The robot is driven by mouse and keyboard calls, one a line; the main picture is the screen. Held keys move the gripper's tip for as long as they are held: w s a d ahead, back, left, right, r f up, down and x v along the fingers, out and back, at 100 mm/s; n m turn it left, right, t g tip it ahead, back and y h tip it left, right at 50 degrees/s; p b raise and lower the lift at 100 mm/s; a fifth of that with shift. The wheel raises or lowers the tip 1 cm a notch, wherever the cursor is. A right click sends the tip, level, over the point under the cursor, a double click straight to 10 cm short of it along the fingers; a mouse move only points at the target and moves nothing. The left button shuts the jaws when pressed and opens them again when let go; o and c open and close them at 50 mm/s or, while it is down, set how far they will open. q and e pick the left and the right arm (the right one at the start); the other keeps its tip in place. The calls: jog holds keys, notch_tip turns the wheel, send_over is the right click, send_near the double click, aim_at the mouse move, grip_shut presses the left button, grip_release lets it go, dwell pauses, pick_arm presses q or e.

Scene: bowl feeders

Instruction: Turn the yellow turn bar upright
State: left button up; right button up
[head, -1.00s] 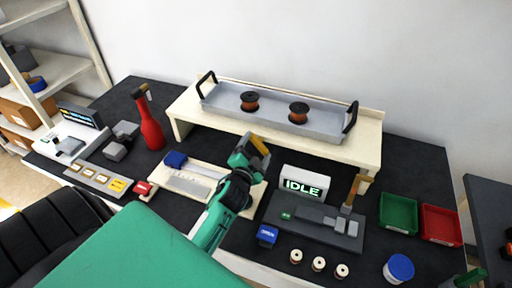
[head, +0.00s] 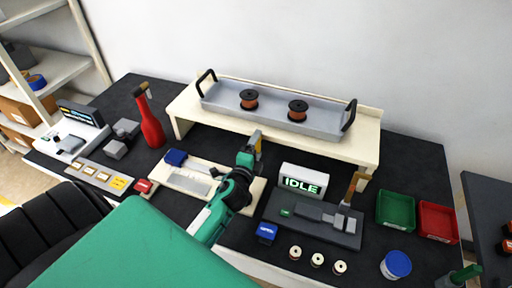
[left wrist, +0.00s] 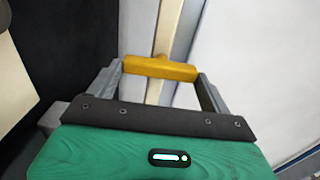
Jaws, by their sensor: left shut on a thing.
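The yellow turn bar (head: 257,142) stands near upright in the head view, in front of the shelf stand. In the left wrist view the yellow turn bar (left wrist: 160,68) lies across the space between my grey fingers, one finger at each end. My left gripper (head: 251,150) is shut on it; the gripper also shows in the left wrist view (left wrist: 161,75). The lower end of the bar is hidden by the gripper in the head view.
The wooden stand (head: 369,150) behind bears a grey tray (head: 222,98) with two spools. An IDLE display (head: 303,182) and a grey fixture (head: 312,232) are right of my gripper. Green (head: 396,212) and red (head: 438,222) bins are at right.

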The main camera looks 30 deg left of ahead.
dwell(0.4)
pick_arm(q)
jog(key=o, duration=0.9)
jog(key=shift+s+d+f, duration=0.1)
jog(key=shift+s+d, duration=0.05)
jog(key=shift+s, duration=0.2)
jog(key=b+v, duration=0.4)
jog(key=v, duration=0.9)
